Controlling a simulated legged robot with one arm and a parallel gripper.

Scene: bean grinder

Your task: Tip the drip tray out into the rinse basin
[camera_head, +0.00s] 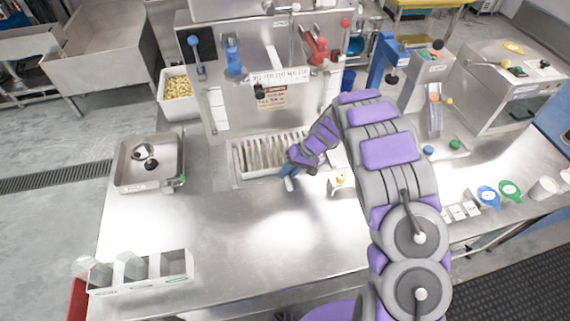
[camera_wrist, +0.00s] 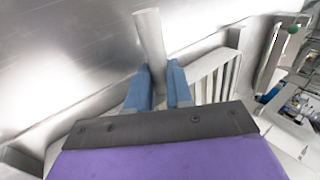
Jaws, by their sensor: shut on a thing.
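The drip tray (camera_head: 240,163) is a steel tray with a slatted top, set in the counter below the machine's front panel. Its pale slats also show in the wrist view (camera_wrist: 212,80). My gripper (camera_head: 288,180) is at the tray's front right edge. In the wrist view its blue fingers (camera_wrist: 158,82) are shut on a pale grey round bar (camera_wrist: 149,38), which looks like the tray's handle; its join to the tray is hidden. The likely rinse basin (camera_head: 127,178) is a square steel basin on the counter at left, with dark and white round parts inside.
A white box with clear cups (camera_head: 170,268) stands at the front left. A bin of yellowish pieces (camera_head: 178,88) is behind the basin. Blue and green rings (camera_head: 488,196) and cups lie at right. The counter between the tray and the front edge is clear.

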